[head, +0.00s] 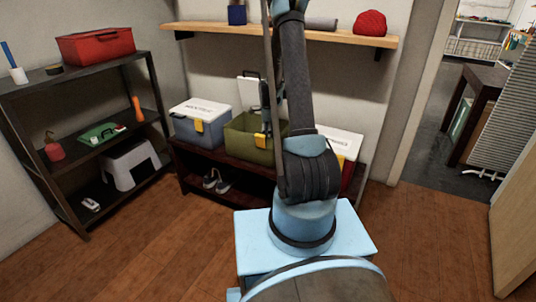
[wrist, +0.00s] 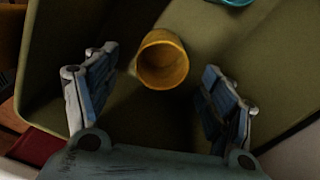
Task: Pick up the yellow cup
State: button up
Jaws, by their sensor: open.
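The yellow cup (wrist: 163,60) is inside the olive green bin in the wrist view, with its round mouth facing the camera. My gripper (wrist: 158,74) is open, with one finger on each side of the cup in the picture. Gaps show between the cup and both fingers; I cannot tell how far below the fingertips it lies. In the head view the arm reaches over the olive bin (head: 238,137), and the cup is hidden there.
A teal round object (wrist: 236,2) is partly seen at the wrist view's top edge. The olive bin stands on a dark bench between a white-lidded grey box (head: 200,119) and a white-lidded red box (head: 345,146). A wooden shelf (head: 280,34) runs above.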

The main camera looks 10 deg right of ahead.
jog(key=shift+w+d+f, duration=0.1)
jog(key=shift+f, duration=1.55)
jog(key=shift+w+f, duration=0.1)
jog(key=shift+f, duration=1.5)
jog(key=shift+c, duration=0.6)
jog(key=c, duration=1)
